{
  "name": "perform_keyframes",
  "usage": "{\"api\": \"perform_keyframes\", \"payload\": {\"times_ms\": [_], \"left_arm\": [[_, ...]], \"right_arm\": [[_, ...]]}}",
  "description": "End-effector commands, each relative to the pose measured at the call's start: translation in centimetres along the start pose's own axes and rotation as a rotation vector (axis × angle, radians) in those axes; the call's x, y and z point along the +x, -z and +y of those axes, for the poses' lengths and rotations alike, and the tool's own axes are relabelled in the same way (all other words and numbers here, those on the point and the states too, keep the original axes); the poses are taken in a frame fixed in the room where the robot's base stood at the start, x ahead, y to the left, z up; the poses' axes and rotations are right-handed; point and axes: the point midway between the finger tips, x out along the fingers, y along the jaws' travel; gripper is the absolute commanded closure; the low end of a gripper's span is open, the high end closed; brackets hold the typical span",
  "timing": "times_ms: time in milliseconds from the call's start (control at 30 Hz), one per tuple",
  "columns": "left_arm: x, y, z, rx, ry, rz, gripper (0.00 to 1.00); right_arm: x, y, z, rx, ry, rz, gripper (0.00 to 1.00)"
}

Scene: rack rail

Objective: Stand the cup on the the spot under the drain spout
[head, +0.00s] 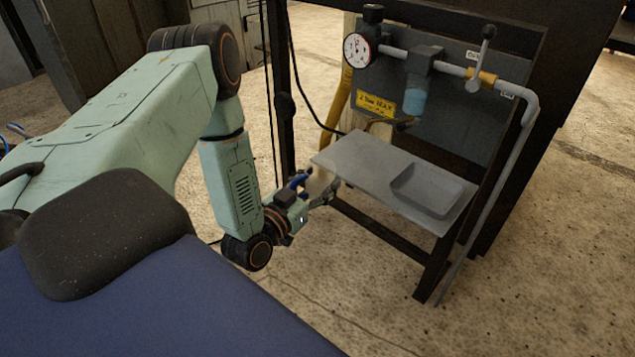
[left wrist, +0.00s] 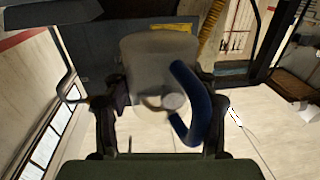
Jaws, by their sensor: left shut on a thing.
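My left gripper (head: 325,192) is shut on the cup (head: 317,183), a pale, cloudy cup with a blue handle. It holds the cup just off the left front edge of the grey shelf (head: 365,165), at about shelf height. In the left wrist view the cup (left wrist: 158,62) sits between the two fingers of the gripper (left wrist: 163,95), with its blue handle toward me and to the right. The drain spout (head: 408,124) is below the blue filter bowl (head: 415,97), over the back of the shelf. No marking of the spot under it can be made out. My right gripper is out of view.
A shallow grey tray (head: 428,191) lies on the right part of the shelf. A gauge (head: 357,50), a pipe (head: 535,125) and a valve lever (head: 488,33) are on the back panel. A yellow hose (head: 338,105) hangs behind the shelf's left end. The shelf's left half is clear.

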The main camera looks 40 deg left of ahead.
Motion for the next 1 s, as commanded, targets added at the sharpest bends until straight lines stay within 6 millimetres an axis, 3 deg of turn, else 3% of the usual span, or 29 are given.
{"api": "perform_keyframes", "payload": {"times_ms": [1000], "left_arm": [[8.0, -1.4, 1.1, 0.002, -0.003, 0.002, 0.74]], "right_arm": [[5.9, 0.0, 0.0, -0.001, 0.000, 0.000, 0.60]]}}
